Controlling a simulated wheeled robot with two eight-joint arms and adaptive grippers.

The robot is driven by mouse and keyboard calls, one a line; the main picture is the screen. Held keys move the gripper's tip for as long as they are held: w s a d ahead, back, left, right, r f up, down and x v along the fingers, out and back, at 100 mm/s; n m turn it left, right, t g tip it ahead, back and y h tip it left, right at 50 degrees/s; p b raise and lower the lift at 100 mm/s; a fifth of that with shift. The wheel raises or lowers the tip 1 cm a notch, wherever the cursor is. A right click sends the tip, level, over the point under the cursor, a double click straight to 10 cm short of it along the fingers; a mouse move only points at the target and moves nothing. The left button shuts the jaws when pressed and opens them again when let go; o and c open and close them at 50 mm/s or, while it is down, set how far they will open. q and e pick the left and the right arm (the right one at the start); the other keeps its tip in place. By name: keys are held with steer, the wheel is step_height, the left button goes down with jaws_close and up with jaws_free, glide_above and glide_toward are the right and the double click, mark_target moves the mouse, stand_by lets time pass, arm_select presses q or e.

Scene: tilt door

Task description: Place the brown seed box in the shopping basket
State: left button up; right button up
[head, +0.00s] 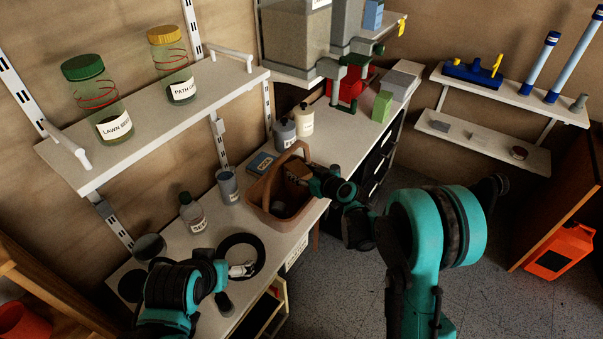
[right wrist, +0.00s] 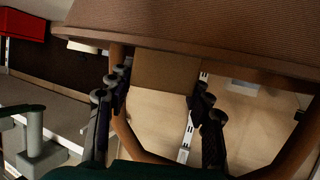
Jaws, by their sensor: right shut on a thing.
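The brown shopping basket (head: 273,208) stands on the workbench, its arched handle raised. My right gripper (head: 297,179) reaches in from the right at the basket's handle and opening. In the right wrist view, my right gripper (right wrist: 160,92) is shut on the brown seed box (right wrist: 165,70), with one finger on each side. The basket's woven wall (right wrist: 200,25) is close beyond the box, and its handle curves around the fingers. I cannot tell whether the box touches the basket. My left gripper (head: 242,270) is low over the bench at the left; its finger opening is unclear.
Bottles (head: 193,212) and a grey-blue can (head: 228,186) stand left of the basket. A blue box (head: 262,163) and two jugs (head: 305,119) are behind it. A shelf (head: 150,122) with two jars overhangs the bench. A black ring (head: 260,244) lies in front.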

steer(key=o, duration=1.4)
steer(key=s+d+r+m+g+h+p, duration=0.1)
steer(key=s+d+r, duration=0.2)
steer(key=s, duration=0.4)
steer(key=s+d+r+m+g+h+p, duration=0.1)
steer(key=s+d+r, duration=0.3)
steer(key=s, duration=0.3)
steer(key=s+d+r+m+h+p, duration=0.1)
steer(key=s+d+r+p, duration=0.15)
steer(key=s, duration=0.45)
steer(key=s+d+m+g+h, duration=0.2)
steer(key=s+d+m+h, duration=0.2)
steer(key=s+d, duration=0.4)
steer(key=s+b, duration=0.1)
steer(key=s, duration=0.5)
steer(key=shift+s+d+r+h, duration=0.15)
steer(key=shift+s+h, duration=0.15)
steer(key=shift+s, duration=0.05)
